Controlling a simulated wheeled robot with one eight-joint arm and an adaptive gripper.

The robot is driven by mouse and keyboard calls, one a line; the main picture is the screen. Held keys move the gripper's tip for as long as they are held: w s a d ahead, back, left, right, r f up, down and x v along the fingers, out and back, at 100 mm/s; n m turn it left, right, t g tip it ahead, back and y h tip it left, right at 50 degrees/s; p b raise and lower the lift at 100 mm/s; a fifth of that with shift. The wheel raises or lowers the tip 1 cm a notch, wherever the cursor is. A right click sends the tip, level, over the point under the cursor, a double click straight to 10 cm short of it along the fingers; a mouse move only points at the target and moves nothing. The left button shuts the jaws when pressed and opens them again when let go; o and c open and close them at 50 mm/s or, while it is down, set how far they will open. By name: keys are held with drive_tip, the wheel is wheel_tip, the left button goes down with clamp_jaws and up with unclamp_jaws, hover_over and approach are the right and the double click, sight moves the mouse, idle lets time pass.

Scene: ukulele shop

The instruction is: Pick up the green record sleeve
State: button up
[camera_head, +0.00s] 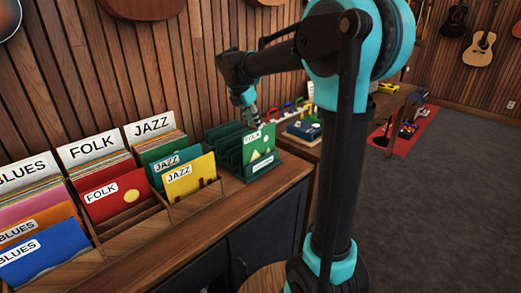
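A green record sleeve (259,153) with a white FOLK label and pale yellow shapes stands upright in a dark green rack (227,150) on the wooden counter. Another green sleeve (164,168), labelled JAZZ, stands in the wooden bin to the left, behind a yellow JAZZ sleeve (190,178). My gripper (254,122) points down at the top edge of the green FOLK sleeve. It is small and dark here, so I cannot tell whether its fingers are apart or closed on the sleeve.
Wooden record bins (140,218) hold a red FOLK sleeve (112,193), a blue BLUES sleeve (44,252) and others on the left. A wood-panelled wall rises behind the counter. Small colourful items (302,127) stand beyond the rack. Grey floor (430,220) lies open at right.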

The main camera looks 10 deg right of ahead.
sight(260, 140)
drive_tip(key=x, duration=0.9)
drive_tip(key=shift+a+f, duration=0.2)
drive_tip(key=shift+f, duration=0.25)
drive_tip(key=shift+f, duration=0.2)
drive_tip(key=shift+c, duration=0.3)
clamp_jaws()
